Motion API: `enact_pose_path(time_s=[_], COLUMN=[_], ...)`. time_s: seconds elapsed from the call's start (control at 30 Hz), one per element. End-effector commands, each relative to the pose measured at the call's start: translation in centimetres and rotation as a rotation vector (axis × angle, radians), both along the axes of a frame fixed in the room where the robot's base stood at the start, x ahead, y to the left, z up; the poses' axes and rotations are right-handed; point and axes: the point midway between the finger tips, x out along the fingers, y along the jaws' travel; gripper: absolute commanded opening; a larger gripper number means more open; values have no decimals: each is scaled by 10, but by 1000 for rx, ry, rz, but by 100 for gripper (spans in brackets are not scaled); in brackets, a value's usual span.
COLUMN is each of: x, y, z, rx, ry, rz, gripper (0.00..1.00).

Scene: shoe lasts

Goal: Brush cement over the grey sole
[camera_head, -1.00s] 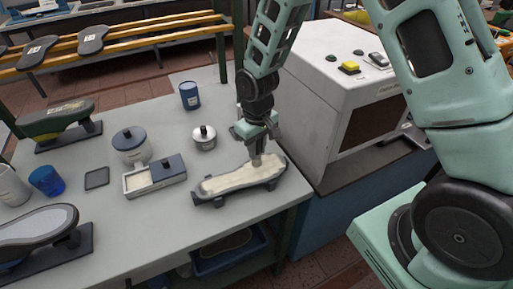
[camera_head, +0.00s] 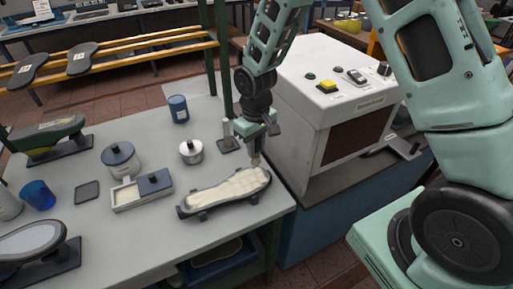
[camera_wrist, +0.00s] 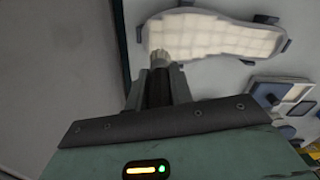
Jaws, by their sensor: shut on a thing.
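My gripper (camera_head: 257,140) is shut on a brush (camera_head: 255,160). In the wrist view, the brush (camera_wrist: 161,57) points forward from the fingers (camera_wrist: 160,78). Its tip is at the right end of a sole (camera_head: 228,187) in a low dark holder on the bench; I cannot tell if it touches. The sole's top is covered in cream patches like a grid, filling most of the surface in the wrist view (camera_wrist: 215,35). A tray (camera_head: 127,196) with a cream-filled compartment and a dark lidded part stands to the left.
A lidded pot (camera_head: 120,160), a metal pot (camera_head: 191,152) and a blue can (camera_head: 178,109) stand behind. Another grey-soled last (camera_head: 30,243) lies at front left. A white machine (camera_head: 325,105) stands close right. The bench's front is clear.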

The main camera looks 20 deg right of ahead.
Motion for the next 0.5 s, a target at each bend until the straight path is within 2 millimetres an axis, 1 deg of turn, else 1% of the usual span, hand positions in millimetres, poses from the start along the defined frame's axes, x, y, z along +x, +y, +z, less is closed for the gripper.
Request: enact_pose_path(time_s=[0.03, 0.2, 0.33, 0.5], x=[1, 4, 5, 5], y=[0, 0, 0, 1], z=[9, 23, 31, 35], rx=[0, 1, 0, 0], ry=[-1, -2, -1, -1], rz=[0, -1, -2, -2], gripper=[0, 0, 0, 0])
